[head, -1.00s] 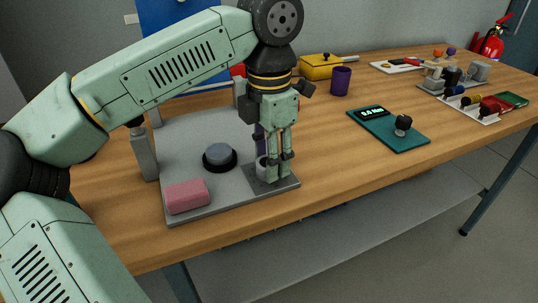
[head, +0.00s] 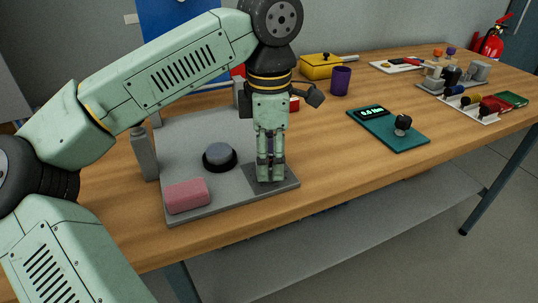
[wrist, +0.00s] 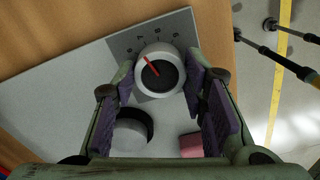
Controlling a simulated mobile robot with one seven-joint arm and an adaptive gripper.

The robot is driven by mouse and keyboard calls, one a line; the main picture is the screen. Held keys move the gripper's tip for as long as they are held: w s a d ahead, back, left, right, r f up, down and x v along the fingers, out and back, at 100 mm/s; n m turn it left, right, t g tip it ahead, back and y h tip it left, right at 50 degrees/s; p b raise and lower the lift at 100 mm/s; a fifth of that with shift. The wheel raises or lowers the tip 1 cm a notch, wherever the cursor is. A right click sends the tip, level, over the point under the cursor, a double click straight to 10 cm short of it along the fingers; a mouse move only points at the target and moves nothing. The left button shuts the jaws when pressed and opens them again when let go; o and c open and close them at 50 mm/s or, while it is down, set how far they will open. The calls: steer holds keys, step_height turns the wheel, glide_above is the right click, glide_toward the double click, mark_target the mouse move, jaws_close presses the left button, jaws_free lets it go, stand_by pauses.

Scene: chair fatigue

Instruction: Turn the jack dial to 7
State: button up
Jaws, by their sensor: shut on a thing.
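The jack dial (wrist: 164,84) is a pale round knob with a dark centre and a red pointer line, in the wrist view. The pointer slants up and left toward small printed marks on the grey scale plate (wrist: 178,28); I cannot read the numbers surely. My gripper (wrist: 160,76) is shut on the dial, with one purple-padded finger on each side. In the head view my gripper (head: 270,174) points straight down at the right front corner of the grey base plate (head: 232,194), and its fingers mostly hide the dial.
A pink block (head: 187,195) and a round grey button with a black collar (head: 219,155) sit on the plate left of my gripper. A teal board with a display and a knob (head: 390,136) lies to the right. Bare wood lies between.

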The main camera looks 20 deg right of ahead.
steer(key=o, duration=1.2)
steer(key=shift+c, duration=0.2)
steer(key=shift+r, duration=0.1)
step_height(320, 180, up, 12)
